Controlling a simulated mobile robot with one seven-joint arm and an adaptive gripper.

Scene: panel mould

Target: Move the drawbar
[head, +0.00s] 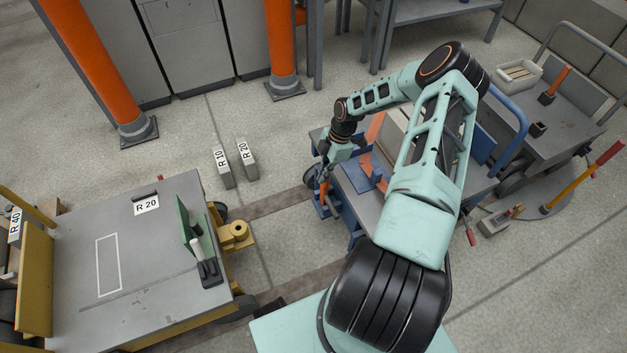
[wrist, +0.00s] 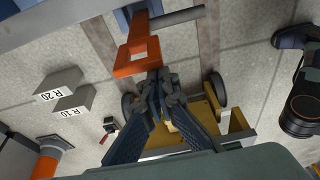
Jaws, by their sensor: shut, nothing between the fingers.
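The orange drawbar (wrist: 137,58), with a rectangular loop at its end, sticks out from a blue mount (wrist: 124,14) in the wrist view. In the head view an orange piece that looks like it (head: 324,188) shows at the left end of the blue-framed cart (head: 350,183). My gripper (wrist: 154,76) is shut and empty, its fingertips by the loop's lower right corner; I cannot tell whether they touch it. In the head view my arm's end is above this spot and the fingertips are hard to make out. The yellow cart's hitch (head: 237,236) stands opposite, to the left.
The yellow cart with a grey R 20 top (head: 70,240) stands at left. Two grey blocks, R 10 (head: 223,167) and R 20 (head: 246,160), stand on the floor. Orange posts (head: 283,45) and another cart (head: 545,120) stand farther off. Floor between the two nearer carts is clear.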

